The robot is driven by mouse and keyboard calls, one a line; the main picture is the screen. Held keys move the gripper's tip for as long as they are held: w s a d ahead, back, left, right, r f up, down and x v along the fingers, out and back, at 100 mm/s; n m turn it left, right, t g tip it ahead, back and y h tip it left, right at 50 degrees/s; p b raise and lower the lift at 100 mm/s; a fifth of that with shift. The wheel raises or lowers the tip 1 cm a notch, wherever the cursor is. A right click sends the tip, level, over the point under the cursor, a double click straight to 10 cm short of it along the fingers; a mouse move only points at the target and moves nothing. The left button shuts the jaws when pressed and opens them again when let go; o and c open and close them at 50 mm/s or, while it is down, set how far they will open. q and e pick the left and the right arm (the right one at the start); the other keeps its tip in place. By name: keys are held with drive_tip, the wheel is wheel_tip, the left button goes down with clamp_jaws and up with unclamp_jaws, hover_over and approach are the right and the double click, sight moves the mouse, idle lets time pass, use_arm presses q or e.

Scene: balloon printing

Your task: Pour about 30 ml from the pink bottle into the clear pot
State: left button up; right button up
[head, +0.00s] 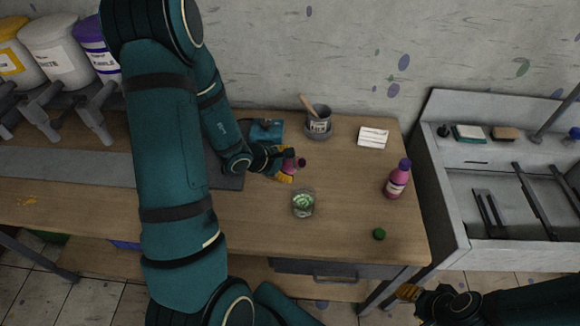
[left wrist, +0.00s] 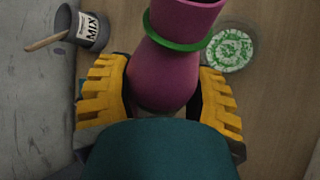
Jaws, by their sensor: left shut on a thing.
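My left gripper (head: 288,172) is shut on a pink bottle (head: 291,166). In the left wrist view the bottle (left wrist: 165,72) sits between the yellow finger pads (left wrist: 165,98), with a green ring round its neck; no cap shows, and its mouth is cut off by the frame edge. The clear pot (head: 303,204) stands on the table just in front of the bottle, with green and white showing in it; it also shows in the left wrist view (left wrist: 229,48). No stream is visible. My right gripper (head: 410,292) is off the table's front right; its opening is unclear.
A second pink bottle (head: 397,181) with a purple cap stands at the right. A small green cap (head: 379,234) lies near the front right. A grey mix cup (head: 318,123) with a wooden stick and a white paper (head: 373,137) are at the back. A sink (head: 500,200) stands right.

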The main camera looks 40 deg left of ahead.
use_arm(q)
drive_tip(key=shift+f, duration=0.1)
drive_tip(key=shift+d+b, duration=0.15)
drive_tip(key=shift+b, duration=0.3)
drive_tip(key=shift+y+b, duration=0.3)
drive_tip(key=shift+b, duration=0.55)
drive_tip(key=shift+a+b, duration=0.2)
drive_tip(key=shift+b, duration=0.15)
drive_tip(key=shift+a+f+m+y+b, duration=0.15)
drive_tip(key=shift+m+y+b, duration=0.15)
drive_tip(key=shift+b, duration=0.75)
drive_tip(key=shift+b, duration=0.4)
drive_tip(key=shift+b, duration=0.3)
